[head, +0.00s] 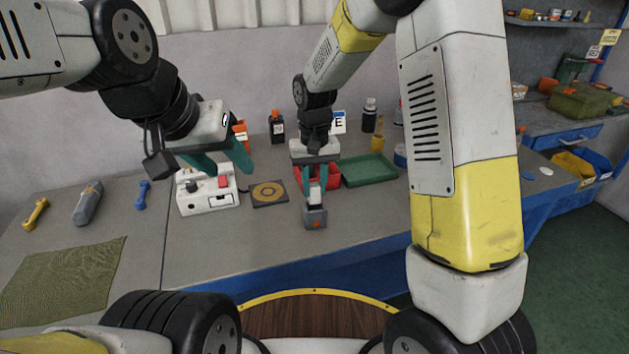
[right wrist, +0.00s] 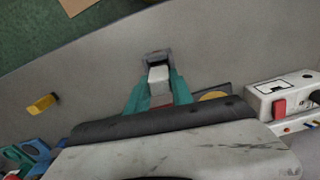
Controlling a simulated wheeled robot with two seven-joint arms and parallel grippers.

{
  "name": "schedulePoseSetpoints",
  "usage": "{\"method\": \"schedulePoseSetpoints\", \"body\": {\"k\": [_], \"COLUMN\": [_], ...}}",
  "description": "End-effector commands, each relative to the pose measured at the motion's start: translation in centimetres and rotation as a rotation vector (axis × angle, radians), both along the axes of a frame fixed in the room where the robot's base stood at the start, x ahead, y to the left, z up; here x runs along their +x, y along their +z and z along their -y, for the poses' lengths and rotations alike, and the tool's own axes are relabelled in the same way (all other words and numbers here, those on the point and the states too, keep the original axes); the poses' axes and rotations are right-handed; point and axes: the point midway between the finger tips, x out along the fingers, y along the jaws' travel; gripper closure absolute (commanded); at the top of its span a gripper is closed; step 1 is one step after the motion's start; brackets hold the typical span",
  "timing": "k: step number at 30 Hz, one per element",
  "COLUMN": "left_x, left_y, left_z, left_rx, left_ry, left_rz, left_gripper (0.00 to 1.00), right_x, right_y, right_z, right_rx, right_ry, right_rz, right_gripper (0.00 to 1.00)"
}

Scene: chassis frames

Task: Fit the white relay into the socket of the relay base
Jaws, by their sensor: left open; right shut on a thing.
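The white relay (head: 315,192) is between the green fingers of my right gripper (head: 316,188), which is shut on it. The relay base (head: 315,217) is a small grey block with an orange mark, standing on the bench directly below the relay. In the right wrist view the relay (right wrist: 158,76) lines up with the dark top of the base (right wrist: 157,58). The relay's lower end meets or overlaps the base; I cannot tell how deep it sits, and the socket is hidden. My left gripper (head: 226,168) is open and empty, above the white device.
A white device with a red switch (head: 223,182) stands under my left gripper. The bench front is clear.

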Motion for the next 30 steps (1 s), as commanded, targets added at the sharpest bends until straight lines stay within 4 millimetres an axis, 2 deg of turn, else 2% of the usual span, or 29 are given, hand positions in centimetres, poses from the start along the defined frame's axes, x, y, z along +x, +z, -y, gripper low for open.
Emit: {"method": "schedulePoseSetpoints", "body": {"k": [5,11,12,15,25,30], "left_x": [0.0,0.0,0.0,0.0,0.0,0.0], "left_y": [0.0,0.0,0.0,0.0,0.0,0.0], "left_z": [0.0,0.0,0.0,0.0,0.0,0.0], "left_rx": [0.0,0.0,0.0,0.0,0.0,0.0], "left_ry": [0.0,0.0,0.0,0.0,0.0,0.0], "left_rz": [0.0,0.0,0.0,0.0,0.0,0.0], "left_gripper": [0.52,0.52,0.52,0.52,0.52,0.52], "right_x": [-0.1,-0.1,-0.1,-0.1,-0.1,0.0], "right_y": [-2.6,-2.9,-2.9,-2.9,-2.7,-1.0], "right_z": [0.0,0.0,0.0,0.0,0.0,0.0], "right_rx": [-0.002,0.0,0.0,0.0,0.0,0.001], "right_ry": [0.0,0.0,0.0,0.0,0.0,0.0], "right_rz": [-0.004,-0.001,-0.001,-0.001,0.0,0.002], "right_gripper": [1.0,1.0,0.71,0.51,0.51,0.51]}}
